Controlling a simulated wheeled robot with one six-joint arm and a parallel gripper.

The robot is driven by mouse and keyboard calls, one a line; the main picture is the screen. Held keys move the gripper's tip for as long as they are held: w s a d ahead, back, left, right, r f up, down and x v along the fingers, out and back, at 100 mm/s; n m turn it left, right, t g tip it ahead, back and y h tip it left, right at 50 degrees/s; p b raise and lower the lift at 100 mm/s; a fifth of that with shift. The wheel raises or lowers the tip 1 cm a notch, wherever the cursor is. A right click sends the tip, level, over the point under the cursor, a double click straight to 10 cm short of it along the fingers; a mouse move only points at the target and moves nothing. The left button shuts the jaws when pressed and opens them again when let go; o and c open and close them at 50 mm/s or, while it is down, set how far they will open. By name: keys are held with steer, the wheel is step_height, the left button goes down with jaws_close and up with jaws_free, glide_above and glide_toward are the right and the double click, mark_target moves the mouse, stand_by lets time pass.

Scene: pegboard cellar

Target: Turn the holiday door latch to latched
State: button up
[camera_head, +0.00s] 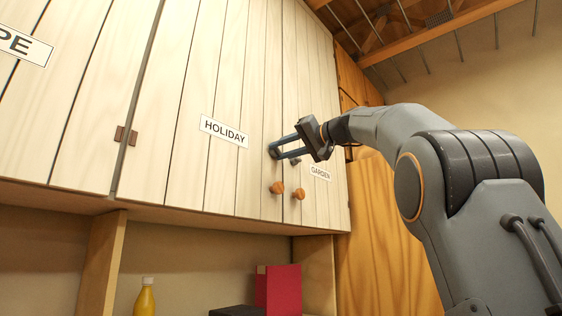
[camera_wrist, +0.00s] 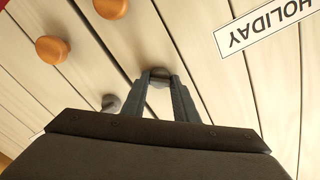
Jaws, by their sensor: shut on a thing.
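The holiday door (camera_head: 190,110) is a pale plank cupboard door with a white HOLIDAY label (camera_head: 224,132). The label shows upside down in the wrist view (camera_wrist: 265,28). My gripper (camera_head: 273,150) reaches in from the right, its fingers at the door's right edge. In the wrist view my gripper (camera_wrist: 160,82) is shut on the small dark grey latch (camera_wrist: 159,76), which shows between the fingertips. The fingers hide much of the latch, so its angle cannot be told. A separate grey piece (camera_wrist: 110,103) sits across the door seam.
Round orange knobs (camera_head: 277,188) (camera_head: 299,193) sit below my gripper, either side of the seam. The door with the GARDEN label (camera_head: 320,173) adjoins on the right. A yellow bottle (camera_head: 145,298) and a red box (camera_head: 279,289) stand below the cupboard.

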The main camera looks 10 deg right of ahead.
steer(key=n+b, duration=0.2)
steer(key=n, duration=0.1)
steer(key=shift+w+f+n, duration=0.1)
steer(key=shift+f+n, duration=0.05)
steer(key=shift+n, duration=0.15)
steer(key=shift+n+b, duration=0.7)
steer(key=shift+n, duration=1.2)
steer(key=o, duration=1)
steer(key=b+v, duration=0.3)
steer(key=v, duration=0.5)
